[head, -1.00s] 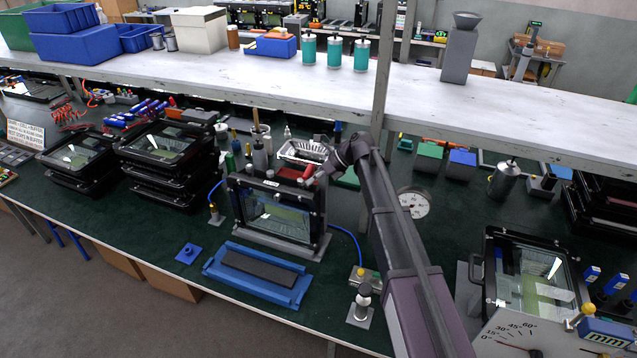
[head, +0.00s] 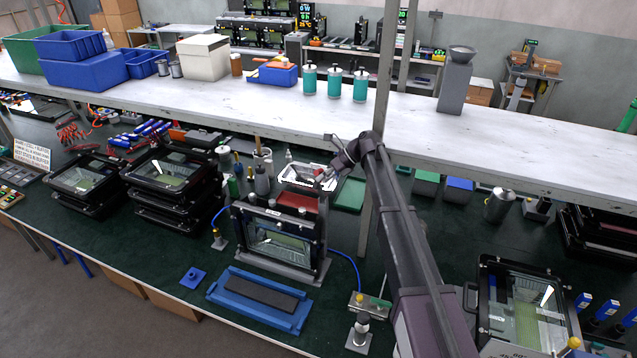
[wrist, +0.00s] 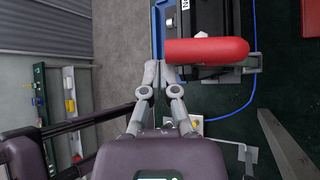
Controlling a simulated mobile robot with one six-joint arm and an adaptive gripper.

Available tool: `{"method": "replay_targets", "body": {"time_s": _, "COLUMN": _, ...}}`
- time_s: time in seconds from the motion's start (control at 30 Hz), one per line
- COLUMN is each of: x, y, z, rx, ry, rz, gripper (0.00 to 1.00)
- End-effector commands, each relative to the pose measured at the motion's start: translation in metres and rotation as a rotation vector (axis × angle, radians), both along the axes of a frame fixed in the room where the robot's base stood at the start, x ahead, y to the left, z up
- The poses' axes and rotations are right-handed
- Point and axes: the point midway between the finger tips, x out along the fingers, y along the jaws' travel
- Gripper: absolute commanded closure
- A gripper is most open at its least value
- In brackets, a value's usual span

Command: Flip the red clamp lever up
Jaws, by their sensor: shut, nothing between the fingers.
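The red clamp lever (wrist: 205,51) shows large in the wrist view as a rounded red bar lying across the picture. My gripper (wrist: 158,76) is shut and empty. Its fingertips are close together, just below the lever's left end in the wrist view; I cannot tell whether they touch it.
A blue tray (head: 223,299) with a dark pad lies in front of the housing. Stacked housings (head: 168,208) stand to the left. A white shelf (head: 480,150) and its grey post (head: 365,220) are close behind my arm. A blue hose (wrist: 244,100) runs beside the fixture.

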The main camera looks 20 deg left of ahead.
Motion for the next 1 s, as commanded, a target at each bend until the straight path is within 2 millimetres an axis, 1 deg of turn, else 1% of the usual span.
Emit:
{"method": "replay_targets", "body": {"time_s": 0.03, "x": 0.004, "y": 0.0, "z": 0.002, "rx": 0.0, "ry": 0.0, "rz": 0.0, "gripper": 1.0}}
{"method": "replay_targets", "body": {"time_s": 0.2, "x": 0.007, "y": 0.0, "z": 0.004, "rx": -0.001, "ry": -0.001, "rz": 0.001, "gripper": 1.0}}
{"method": "replay_targets", "body": {"time_s": 0.67, "x": 0.007, "y": 0.001, "z": 0.003, "rx": -0.001, "ry": -0.001, "rz": 0.001, "gripper": 1.0}}
{"method": "replay_targets", "body": {"time_s": 0.87, "x": 0.003, "y": -0.003, "z": 0.0, "rx": -0.001, "ry": -0.001, "rz": 0.001, "gripper": 1.0}}
{"method": "replay_targets", "body": {"time_s": 1.0, "x": -0.004, "y": -0.008, "z": -0.005, "rx": -0.001, "ry": -0.001, "rz": 0.002, "gripper": 1.0}}
